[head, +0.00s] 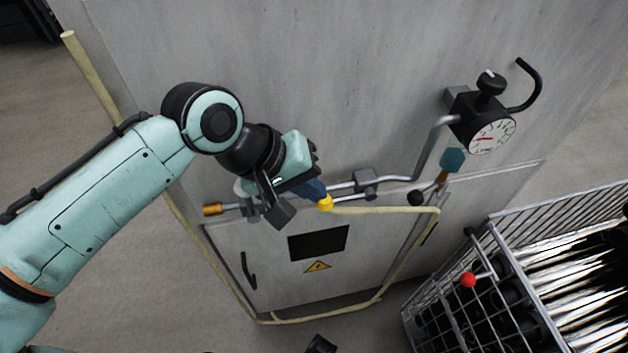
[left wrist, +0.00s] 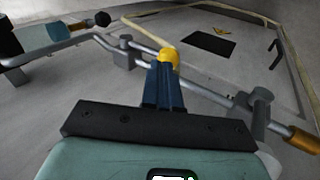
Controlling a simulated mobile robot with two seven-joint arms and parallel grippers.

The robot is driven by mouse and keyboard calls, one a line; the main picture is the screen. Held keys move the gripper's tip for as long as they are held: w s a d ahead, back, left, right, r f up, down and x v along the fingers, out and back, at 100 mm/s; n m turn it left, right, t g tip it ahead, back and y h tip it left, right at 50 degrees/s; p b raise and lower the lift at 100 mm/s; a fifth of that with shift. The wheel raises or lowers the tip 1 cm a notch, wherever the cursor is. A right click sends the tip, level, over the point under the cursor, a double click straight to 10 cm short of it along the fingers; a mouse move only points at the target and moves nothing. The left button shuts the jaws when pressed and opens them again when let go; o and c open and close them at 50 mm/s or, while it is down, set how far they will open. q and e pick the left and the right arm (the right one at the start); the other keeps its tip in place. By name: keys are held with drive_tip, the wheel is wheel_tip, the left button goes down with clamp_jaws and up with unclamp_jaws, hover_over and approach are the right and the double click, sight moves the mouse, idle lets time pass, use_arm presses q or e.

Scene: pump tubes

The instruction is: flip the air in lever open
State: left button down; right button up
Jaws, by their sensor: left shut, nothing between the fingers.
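My left gripper (head: 314,190) is at the pipe run on the grey cabinet, its dark blue fingers shut and empty. A yellow ball (head: 325,203) sits at the fingertips. In the left wrist view the yellow ball (left wrist: 168,55) shows just beyond the closed fingers (left wrist: 163,85); I cannot tell whether they touch. It looks like a lever's knob, but its stem is hidden by the gripper. Another lever end, a black ball (head: 416,197), stands to the right near a teal block (head: 452,160). No label tells which is the air in lever. My right gripper is not in view.
A pressure gauge (head: 492,136) and bent pipe (head: 432,146) stand at the right. A beige hose (head: 385,210) loops around the cabinet door. A wire crate (head: 545,208) stands at lower right, with a red ball (head: 468,280) at its near side. A brass pipe end (head: 212,210) lies left.

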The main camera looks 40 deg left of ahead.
use_arm(q)
drive_tip(key=shift+f, duration=0.1)
idle(0.5)
drive_tip(key=p+v, duration=0.3)
drive_tip(key=v, duration=1)
drive_tip(key=shift+r, duration=0.2)
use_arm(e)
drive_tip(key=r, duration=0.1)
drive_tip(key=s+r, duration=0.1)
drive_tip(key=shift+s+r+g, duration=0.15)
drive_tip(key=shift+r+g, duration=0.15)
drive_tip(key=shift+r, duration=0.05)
use_arm(q)
drive_tip(key=shift+s+a, duration=0.1)
